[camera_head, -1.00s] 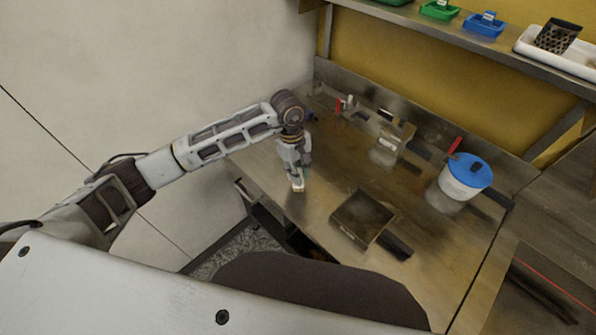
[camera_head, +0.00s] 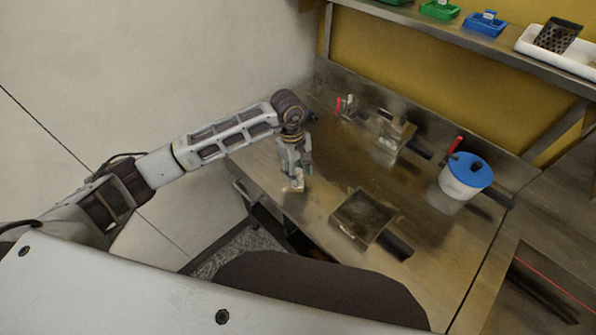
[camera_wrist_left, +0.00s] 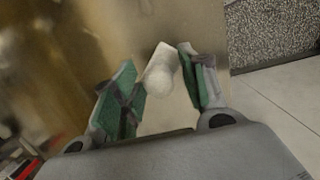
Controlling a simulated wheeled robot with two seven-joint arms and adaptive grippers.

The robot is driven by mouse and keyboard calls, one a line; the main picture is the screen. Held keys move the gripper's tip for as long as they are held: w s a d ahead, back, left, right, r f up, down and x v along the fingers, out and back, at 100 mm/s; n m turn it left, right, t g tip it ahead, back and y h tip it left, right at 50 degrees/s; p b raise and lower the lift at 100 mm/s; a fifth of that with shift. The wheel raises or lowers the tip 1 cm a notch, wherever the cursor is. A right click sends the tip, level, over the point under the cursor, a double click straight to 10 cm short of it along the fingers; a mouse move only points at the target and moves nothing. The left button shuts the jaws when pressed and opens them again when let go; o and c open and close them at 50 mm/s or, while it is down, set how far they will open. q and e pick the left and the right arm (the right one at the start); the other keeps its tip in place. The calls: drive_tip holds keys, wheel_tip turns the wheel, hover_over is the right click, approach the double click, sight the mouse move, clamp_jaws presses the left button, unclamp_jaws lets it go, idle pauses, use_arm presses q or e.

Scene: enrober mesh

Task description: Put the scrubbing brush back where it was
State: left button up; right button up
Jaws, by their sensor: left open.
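My left gripper (camera_head: 298,180) points down over the near left part of the steel table. In the left wrist view its two green-padded fingers (camera_wrist_left: 160,85) are apart. A white, rounded thing (camera_wrist_left: 160,70) stands between them, with a gap to the left finger; it may be the scrubbing brush, but its bristles do not show. In the head view a small pale piece (camera_head: 298,186) shows at the fingertips, mostly hidden by the gripper. My right gripper is out of view.
A white tub with a blue lid (camera_head: 468,172) stands farther right. Small red and white items (camera_head: 342,104) and a metal block (camera_head: 393,137) are at the back. A shelf (camera_head: 470,45) overhangs the back.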

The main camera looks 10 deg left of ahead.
use_arm(q)
wheel_tip(320, 180, up, 12)
drive_tip(key=w+a+b, duration=0.1)
drive_tip(key=b, duration=0.1)
drive_tip(key=shift+a, duration=0.25)
idle(0.4)
idle(0.4)
